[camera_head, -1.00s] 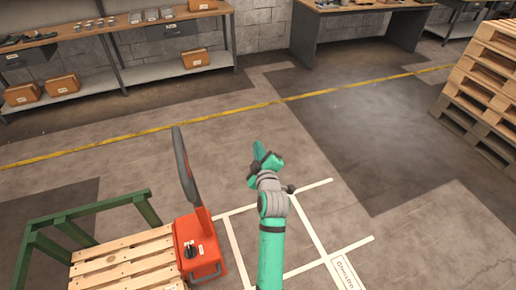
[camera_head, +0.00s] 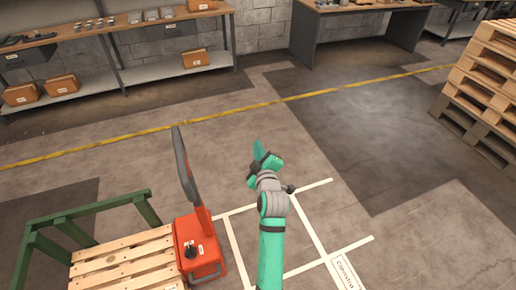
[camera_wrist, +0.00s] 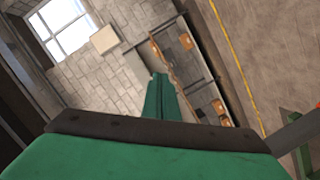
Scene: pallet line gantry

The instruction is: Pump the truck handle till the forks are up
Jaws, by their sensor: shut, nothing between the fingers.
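The red pallet truck (camera_head: 200,245) stands at the lower left in the head view. Its handle (camera_head: 184,165), a dark loop on a red stem, stands nearly upright. The truck's forks are hidden under a wooden pallet (camera_head: 115,262), so their height cannot be told. My gripper (camera_head: 258,148) is to the right of the handle and apart from it, over open floor. In the wrist view, my gripper (camera_wrist: 158,85) has its green fingers together with nothing between them. A red piece at the right edge of the wrist view may be part of the truck.
A green rail frame (camera_head: 95,205) stands behind the pallet. White lines mark the floor near my arm. A workbench with shelves (camera_head: 110,35) lines the wall, a second bench (camera_head: 355,12) stands right of it. Stacked pallets (camera_head: 485,85) stand at the right. The middle floor is clear.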

